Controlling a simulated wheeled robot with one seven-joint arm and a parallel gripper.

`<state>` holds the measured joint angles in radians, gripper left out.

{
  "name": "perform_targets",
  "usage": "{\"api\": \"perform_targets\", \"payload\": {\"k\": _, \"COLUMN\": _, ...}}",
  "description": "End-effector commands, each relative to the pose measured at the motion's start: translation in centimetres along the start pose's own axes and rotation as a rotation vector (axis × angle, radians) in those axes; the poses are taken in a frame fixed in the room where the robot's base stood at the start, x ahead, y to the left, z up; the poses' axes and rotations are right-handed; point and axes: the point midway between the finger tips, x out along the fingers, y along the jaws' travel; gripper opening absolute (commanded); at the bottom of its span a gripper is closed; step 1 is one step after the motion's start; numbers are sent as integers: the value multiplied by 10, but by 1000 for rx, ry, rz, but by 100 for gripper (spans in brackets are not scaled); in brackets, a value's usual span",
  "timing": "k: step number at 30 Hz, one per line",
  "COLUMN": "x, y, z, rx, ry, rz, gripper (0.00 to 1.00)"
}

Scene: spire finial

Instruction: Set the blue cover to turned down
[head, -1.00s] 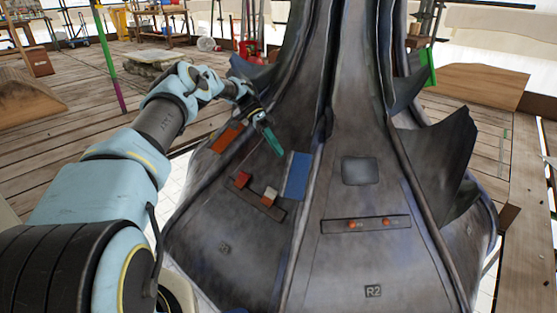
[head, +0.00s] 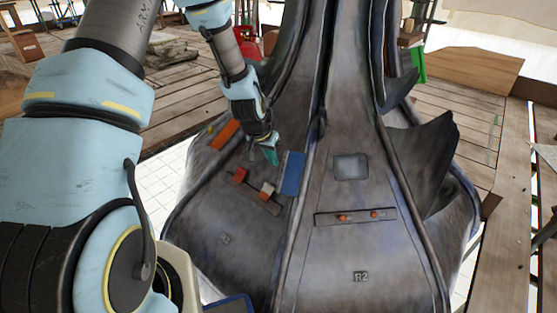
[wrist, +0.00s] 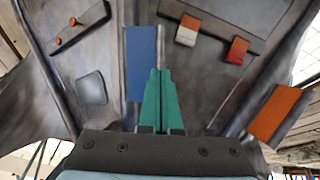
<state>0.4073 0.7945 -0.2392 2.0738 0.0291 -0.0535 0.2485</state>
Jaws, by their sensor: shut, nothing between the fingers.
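The blue cover (head: 292,173) is a flat rectangular plate on the dark metal spire base, standing along the left panel beside a raised rib. In the wrist view the blue cover (wrist: 142,62) lies just ahead and left of the fingers, its lower right part hidden behind them. My gripper (head: 270,157) has teal fingers and is close to the cover's upper left edge. In the wrist view my gripper (wrist: 160,75) is shut with its green fingers together and empty. I cannot tell whether the fingertips touch the cover.
Below the gripper is a strip with a red switch (head: 240,175) and a white-topped switch (head: 268,190). An orange cover (head: 225,134) is at the left. A strip with two orange knobs (head: 357,216) and a grey square plate (head: 351,167) are on the right panel.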

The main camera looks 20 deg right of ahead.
Motion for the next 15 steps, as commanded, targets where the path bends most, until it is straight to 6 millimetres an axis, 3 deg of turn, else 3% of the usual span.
{"api": "perform_targets", "payload": {"k": 1, "x": -21, "y": 3, "z": 6, "rx": -18, "ry": 38, "rz": -21, "gripper": 0}}
{"api": "perform_targets", "payload": {"k": 7, "x": -60, "y": 8, "z": 24, "rx": -88, "ry": 176, "rz": -64, "gripper": 0}}
{"api": "perform_targets", "payload": {"k": 11, "x": -68, "y": 8, "z": 27, "rx": -107, "ry": 212, "rz": -72, "gripper": 0}}
{"api": "perform_targets", "payload": {"k": 15, "x": -58, "y": 8, "z": 26, "rx": -109, "ry": 217, "rz": -72, "gripper": 0}}
